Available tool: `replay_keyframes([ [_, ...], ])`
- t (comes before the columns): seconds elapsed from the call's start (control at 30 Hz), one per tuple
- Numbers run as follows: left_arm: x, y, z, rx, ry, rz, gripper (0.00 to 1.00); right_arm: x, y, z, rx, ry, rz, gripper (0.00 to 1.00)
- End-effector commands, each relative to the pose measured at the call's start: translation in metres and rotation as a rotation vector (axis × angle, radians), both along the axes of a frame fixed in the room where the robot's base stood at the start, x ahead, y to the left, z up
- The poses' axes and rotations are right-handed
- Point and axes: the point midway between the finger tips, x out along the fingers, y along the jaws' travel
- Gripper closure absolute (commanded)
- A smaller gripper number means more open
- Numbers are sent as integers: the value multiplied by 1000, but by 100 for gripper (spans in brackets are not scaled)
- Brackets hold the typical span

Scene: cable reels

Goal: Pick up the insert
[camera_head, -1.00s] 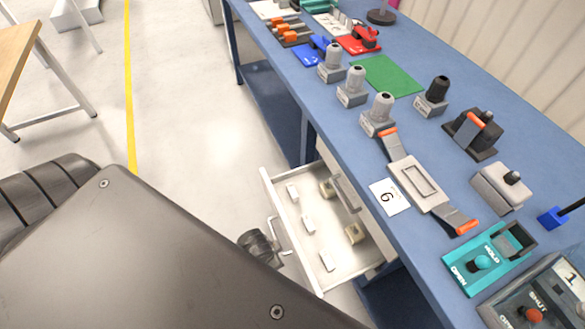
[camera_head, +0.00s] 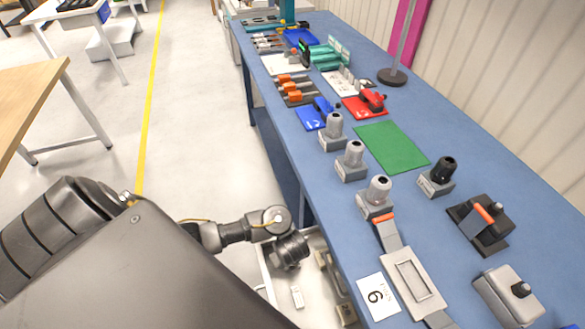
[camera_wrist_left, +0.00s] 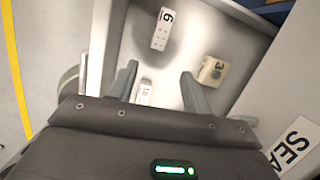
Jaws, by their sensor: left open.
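Small blocks lie in an open white drawer (camera_head: 272,283); I cannot tell which is the insert. In the left wrist view, one white block (camera_wrist_left: 146,91) lies low between my open fingers, partly hidden by the gripper body. Another white block (camera_wrist_left: 162,28), marked with what looks like a 6, lies beyond the fingertips. A beige block (camera_wrist_left: 213,70) marked 3 is to the right of the right finger. My left gripper (camera_wrist_left: 159,69) is open and empty above the drawer; in the head view its wrist hides part of the drawer. My right gripper is not in view.
The blue bench (camera_head: 460,160) runs above the drawer, with grey holders (camera_head: 375,197), a green mat (camera_head: 392,146) and a card marked 6 (camera_head: 377,297) on it. The drawer front and the bench edge border the gripper. Open floor (camera_head: 205,120) lies to the left.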

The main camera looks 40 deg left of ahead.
Motion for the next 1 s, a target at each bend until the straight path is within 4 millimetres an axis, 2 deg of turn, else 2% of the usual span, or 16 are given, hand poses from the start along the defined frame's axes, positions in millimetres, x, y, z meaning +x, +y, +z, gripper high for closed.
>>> replay_keyframes([
  [0.1, 4, 15, 1, 49, 26, -73, 51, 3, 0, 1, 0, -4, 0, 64],
  [0.27, 4, 19, -2, 60, 34, -92, 51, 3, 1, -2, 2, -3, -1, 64],
  [0.47, 8, 25, -31, 61, 33, -88, 51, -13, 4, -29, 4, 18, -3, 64],
  [0.6, 11, 28, -48, 59, 33, -87, 51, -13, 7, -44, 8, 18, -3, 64],
  [0.9, 13, 31, -54, 58, 32, -87, 51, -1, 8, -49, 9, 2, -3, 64],
  [1.0, 15, 34, -66, 58, 32, -86, 51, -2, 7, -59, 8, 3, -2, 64],
])
